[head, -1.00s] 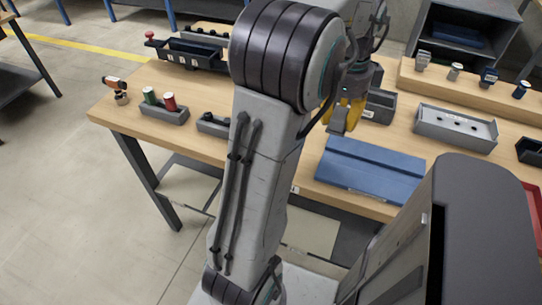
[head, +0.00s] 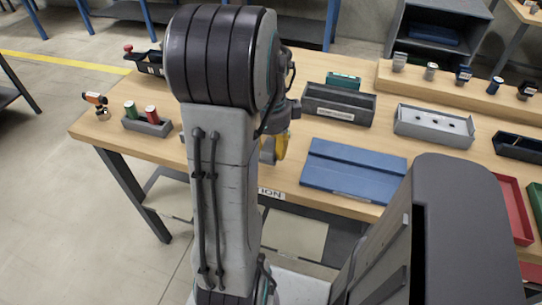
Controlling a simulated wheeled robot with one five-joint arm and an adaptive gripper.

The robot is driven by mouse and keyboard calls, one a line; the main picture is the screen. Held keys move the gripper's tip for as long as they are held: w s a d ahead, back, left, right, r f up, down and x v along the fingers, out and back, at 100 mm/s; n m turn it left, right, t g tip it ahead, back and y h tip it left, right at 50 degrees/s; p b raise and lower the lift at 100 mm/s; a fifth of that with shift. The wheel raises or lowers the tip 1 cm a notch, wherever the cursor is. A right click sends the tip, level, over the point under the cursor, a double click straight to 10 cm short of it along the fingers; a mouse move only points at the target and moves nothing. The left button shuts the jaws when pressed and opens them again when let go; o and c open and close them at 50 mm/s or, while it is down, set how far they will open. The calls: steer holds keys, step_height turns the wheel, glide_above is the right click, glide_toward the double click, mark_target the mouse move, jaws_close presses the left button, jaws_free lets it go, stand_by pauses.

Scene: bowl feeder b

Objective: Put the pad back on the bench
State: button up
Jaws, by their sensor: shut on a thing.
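My gripper (head: 281,146) shows only in part, with one yellow finger right of my big arm link. It is beside the left edge of the blue board on the bench. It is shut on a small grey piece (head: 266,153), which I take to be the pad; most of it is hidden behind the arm. I cannot tell whether the piece touches the bench. The wooden bench (head: 390,150) spans the view, and its part behind my arm is hidden.
A blue board (head: 352,168) lies right of the gripper. Behind are a dark open box (head: 338,103) and a green box (head: 343,80). A holder with green and red spools (head: 149,124) and an orange tool (head: 95,100) are left.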

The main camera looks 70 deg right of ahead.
mark_target(271, 158)
steer(key=shift+f, duration=1.95)
steer(key=shift+f, duration=0.15)
steer(key=o, duration=1.1)
